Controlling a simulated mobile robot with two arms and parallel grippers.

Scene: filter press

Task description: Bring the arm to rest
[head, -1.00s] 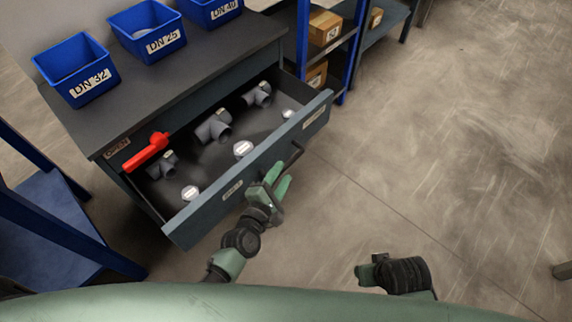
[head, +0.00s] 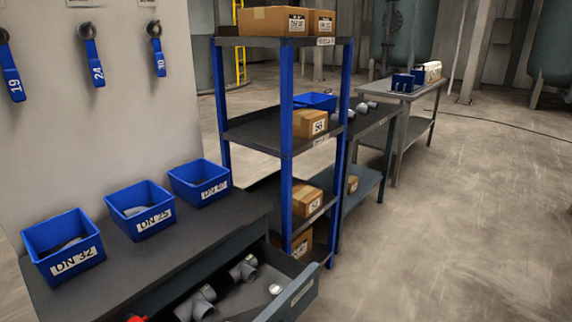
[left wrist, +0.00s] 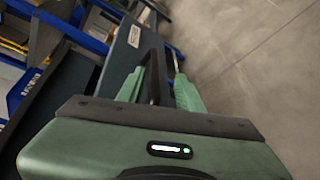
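My left gripper (left wrist: 161,73) shows in the left wrist view. Its two green fingers stand apart, with the dark drawer handle (left wrist: 154,75) between them; whether either finger touches it, I cannot tell. The drawer front with its label (left wrist: 123,62) is just beyond. In the head view the drawer (head: 301,291) stands pulled out from under the bench, with grey pipe fittings (head: 197,303) inside. Neither of my arms shows in the head view now.
Blue bins (head: 65,269) marked DN stand on the bench top (head: 120,262). A blue-post shelf rack (head: 287,140) with cardboard boxes (head: 309,124) stands beyond the drawer. Numbered blue tools (head: 89,56) hang on the wall. The floor (head: 470,220) at right is clear.

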